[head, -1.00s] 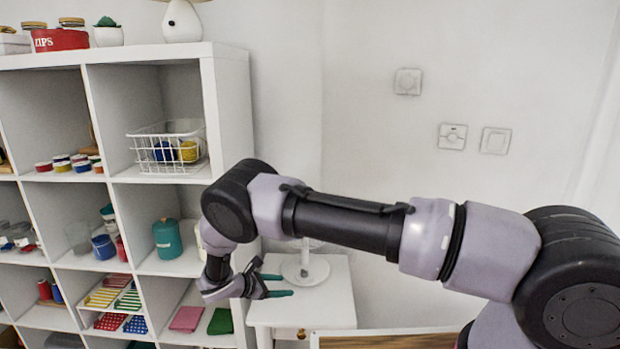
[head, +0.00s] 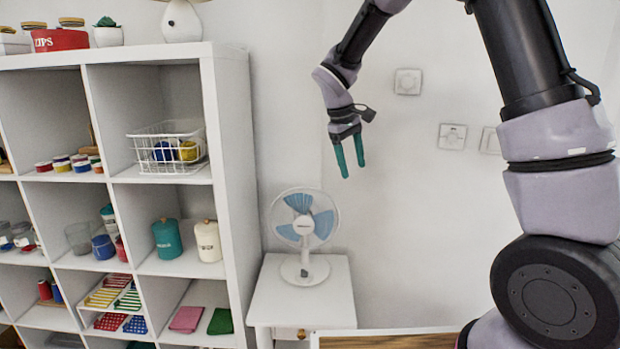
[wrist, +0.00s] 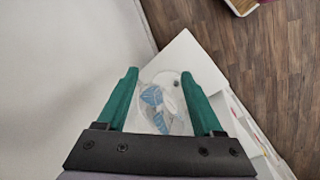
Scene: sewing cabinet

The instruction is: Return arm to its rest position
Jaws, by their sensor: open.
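My gripper (head: 349,157) hangs in the air with its green fingers pointing down, in front of the white wall. It is above and to the right of the fan (head: 304,226) in the head view. The fingers are apart and nothing is between them. In the wrist view my gripper (wrist: 165,92) looks down over the fan (wrist: 152,97) and the white side table (wrist: 192,55). My arm is folded upward, and its upper part runs out of the top of the head view.
A white cube shelf (head: 233,165) stands at left with a wire basket (head: 166,150), a teal canister (head: 167,238) and a cream canister (head: 208,241). The white side table (head: 325,297) carries the fan. Wall switches (head: 452,136) are at right. A wooden-topped surface (head: 385,341) shows at the bottom edge.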

